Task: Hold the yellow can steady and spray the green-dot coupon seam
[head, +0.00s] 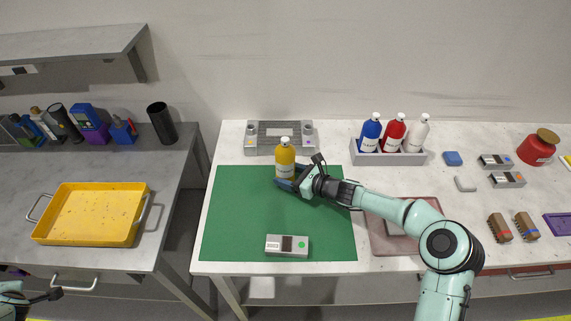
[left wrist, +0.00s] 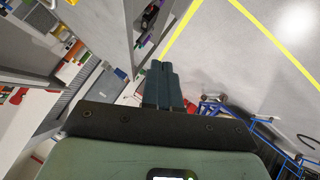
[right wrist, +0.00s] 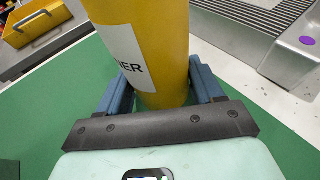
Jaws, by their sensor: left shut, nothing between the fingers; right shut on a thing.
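The yellow can (head: 285,160) stands upright on the green mat (head: 235,222), in front of the grey jig (head: 263,146). My right gripper (head: 286,182) is shut on the can near its base. In the right wrist view the can (right wrist: 160,45) sits between the two blue fingers, its white label partly showing. The grey coupon with a green dot (head: 287,245) lies on the near part of the mat, apart from the can. My left gripper (left wrist: 162,85) is shut and empty, away from the table. Only part of the left arm shows at the head view's lower left corner.
A grey holder (head: 390,158) with blue, red and white bottles stands behind right. Small blocks, more coupons and a red pot (head: 537,150) lie at the right. A yellow tray (head: 90,214) sits on the left bench. The mat's left part is clear.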

